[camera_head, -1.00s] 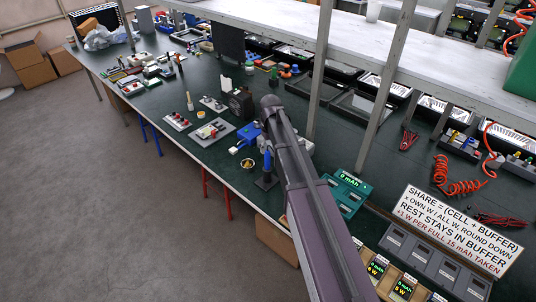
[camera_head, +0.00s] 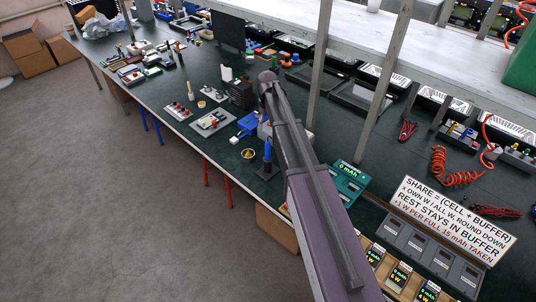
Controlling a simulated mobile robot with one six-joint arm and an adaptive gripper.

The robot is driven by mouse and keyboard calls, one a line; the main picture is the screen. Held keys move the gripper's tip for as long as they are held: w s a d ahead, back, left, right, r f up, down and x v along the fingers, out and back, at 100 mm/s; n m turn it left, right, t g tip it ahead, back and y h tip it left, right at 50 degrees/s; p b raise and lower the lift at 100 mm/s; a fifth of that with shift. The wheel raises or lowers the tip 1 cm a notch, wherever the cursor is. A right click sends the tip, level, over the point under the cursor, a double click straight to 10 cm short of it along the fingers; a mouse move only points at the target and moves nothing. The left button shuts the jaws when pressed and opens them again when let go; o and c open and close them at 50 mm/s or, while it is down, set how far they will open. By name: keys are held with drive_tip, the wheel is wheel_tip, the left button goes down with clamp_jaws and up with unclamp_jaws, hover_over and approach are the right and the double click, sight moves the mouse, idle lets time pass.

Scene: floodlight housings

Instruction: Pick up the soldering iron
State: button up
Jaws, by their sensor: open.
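A blue-handled tool, which looks like the soldering iron (camera_head: 267,153), stands upright in a dark stand (camera_head: 266,172) near the front edge of the green workbench (camera_head: 225,170). A small round cup with yellowish content (camera_head: 248,154) sits just left of it. My arm rises from the bottom of the picture, and its elbow is above and behind the iron. The arm passes close along the iron's right side in the picture. My gripper is not visible; the arm hides what lies behind it.
A blue item (camera_head: 248,123) and a dark ribbed block (camera_head: 242,94) stand behind the iron. A grey board with parts (camera_head: 212,122) lies to the left. A teal device (camera_head: 346,184), a lettered sign (camera_head: 453,220) and shelf posts (camera_head: 386,85) are to the right. Open floor lies at left.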

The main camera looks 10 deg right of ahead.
sight(268, 147)
drive_tip(key=shift+f+b, duration=3.75)
drive_tip(key=shift+f, duration=0.25)
drive_tip(key=shift+f, duration=0.1)
drive_tip(key=shift+f+b, duration=2.5)
drive_tip(key=shift+b, duration=0.1)
clamp_jaws()
